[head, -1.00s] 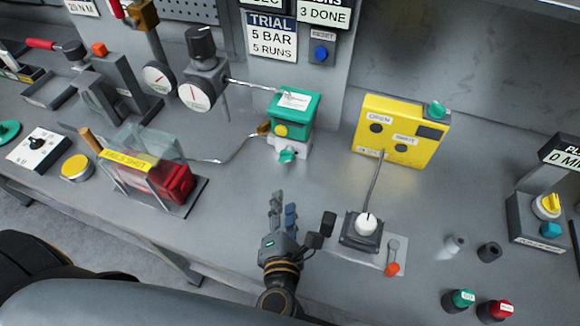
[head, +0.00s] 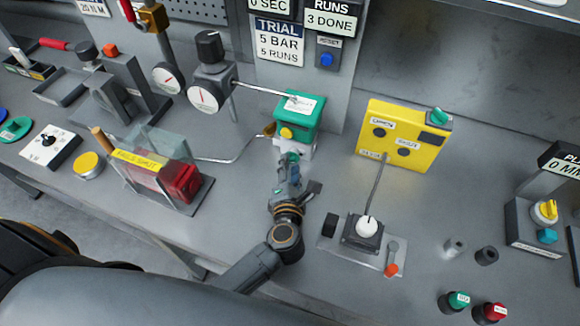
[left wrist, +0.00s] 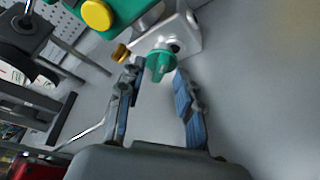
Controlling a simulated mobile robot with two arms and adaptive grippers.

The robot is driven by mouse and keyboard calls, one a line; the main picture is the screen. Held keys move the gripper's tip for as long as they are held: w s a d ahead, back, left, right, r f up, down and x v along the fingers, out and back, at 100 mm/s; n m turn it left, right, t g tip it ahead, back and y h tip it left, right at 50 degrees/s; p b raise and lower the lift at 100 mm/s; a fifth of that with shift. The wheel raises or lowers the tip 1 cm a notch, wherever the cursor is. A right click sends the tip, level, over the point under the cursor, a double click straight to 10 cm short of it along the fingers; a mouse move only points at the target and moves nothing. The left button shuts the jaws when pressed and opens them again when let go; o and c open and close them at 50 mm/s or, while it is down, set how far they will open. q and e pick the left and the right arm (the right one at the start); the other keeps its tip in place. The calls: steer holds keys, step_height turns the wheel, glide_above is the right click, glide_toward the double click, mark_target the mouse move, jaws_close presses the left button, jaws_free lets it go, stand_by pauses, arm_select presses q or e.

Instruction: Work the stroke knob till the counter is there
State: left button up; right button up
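The actuator (head: 300,122) is a green box with a yellow button on a white base, standing at the middle of the bench. A small green knob (left wrist: 160,63) sticks out of the front of its white base (left wrist: 183,35); I cannot read a label on it. My left gripper (head: 290,172) is just in front of this knob, partly covering it in the head view. In the left wrist view the left gripper (left wrist: 157,82) is open, with its fingers apart at either side of the knob's near end. The counter sign (head: 330,20) reads RUNS, 3 DONE. My right gripper is not in view.
A trial sign (head: 278,42) reads 5 BAR, 5 RUNS. A blue reset button (head: 327,59) is on the panel. A yellow box (head: 402,138) stands at right, and a white-knobbed joystick unit (head: 365,229) sits right of my left arm. A thin hose lies left of the actuator.

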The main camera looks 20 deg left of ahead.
arm_select(q)
jaws_close()
